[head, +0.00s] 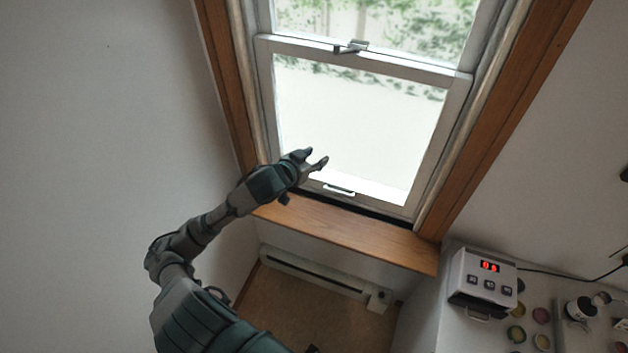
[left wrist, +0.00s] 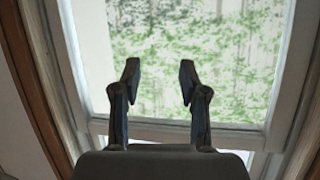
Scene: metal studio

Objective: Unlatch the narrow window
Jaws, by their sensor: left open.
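The narrow window (head: 353,128) has white sashes in a wooden frame. Its latch (head: 350,47) sits on the middle rail, with a dark lever pointing left in the head view. A small lift handle (head: 339,190) is on the bottom rail. My left gripper (head: 318,157) is open and empty, in front of the lower pane, below the latch and above the lift handle in the picture. In the left wrist view, the open fingers (left wrist: 158,75) stand before the glass, with a white rail (left wrist: 165,131) behind them. The latch cannot be made out there. My right gripper is not in view.
A wooden sill (head: 345,232) lies below the window, with a white baseboard heater (head: 315,272) under it. At right, a counter holds a device with a red display (head: 484,283), a mug (head: 581,308) and several small round pots. A bare wall is at left.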

